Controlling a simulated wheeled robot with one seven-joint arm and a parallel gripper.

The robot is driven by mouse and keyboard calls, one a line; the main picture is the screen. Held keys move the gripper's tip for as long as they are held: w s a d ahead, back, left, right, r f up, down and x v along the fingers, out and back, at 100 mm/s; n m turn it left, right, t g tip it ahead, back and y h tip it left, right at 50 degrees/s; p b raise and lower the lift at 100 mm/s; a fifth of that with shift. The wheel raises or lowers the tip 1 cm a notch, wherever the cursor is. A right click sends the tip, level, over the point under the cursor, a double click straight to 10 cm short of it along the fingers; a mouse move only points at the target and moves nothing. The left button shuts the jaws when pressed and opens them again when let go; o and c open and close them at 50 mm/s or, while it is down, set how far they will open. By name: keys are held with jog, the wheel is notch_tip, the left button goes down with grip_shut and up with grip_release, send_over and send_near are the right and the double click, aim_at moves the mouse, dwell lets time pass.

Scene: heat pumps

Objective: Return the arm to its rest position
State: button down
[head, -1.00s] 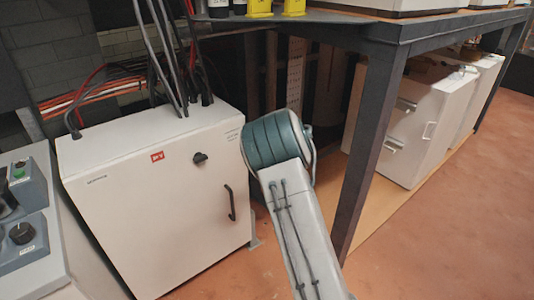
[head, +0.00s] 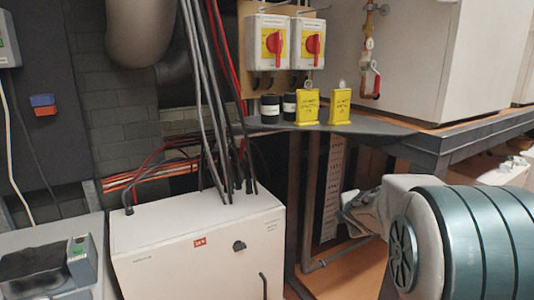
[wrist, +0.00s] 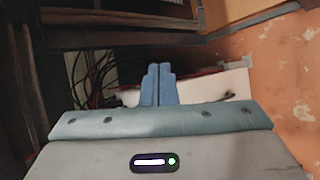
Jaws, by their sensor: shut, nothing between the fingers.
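My gripper (wrist: 158,84) shows in the wrist view with its two blue-grey fingers pressed together and nothing between them. My arm (head: 475,240), with teal bands and pale grey links, fills the lower right of the head view. It is bent in front of the dark metal bench. My gripper's fingers cannot be made out in the head view. In the wrist view, dark cables and a white panel with a dark handle lie beyond the fingers.
A white cabinet (head: 190,250) with cables into its top stands left of my arm. A dark shelf (head: 350,126) carries black containers (head: 270,109) and yellow lockout tags (head: 307,107). Red-handled switches (head: 268,43) hang above. A control box (head: 80,262) stands at lower left.

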jog(key=s+a+r+m+g+y+p, duration=0.1)
jog(key=s+a+m+g+p, duration=0.2)
jog(key=s+m, duration=0.6)
jog(key=s+a+r+m+g+y+p, duration=0.1)
jog(key=s+a+m+g+p, duration=0.3)
jog(key=s+m, duration=0.6)
jog(key=s+a+r+g, duration=0.1)
jog(key=s, duration=1.3)
jog(key=shift+r+m, duration=0.2)
jog(key=shift+m, duration=0.1)
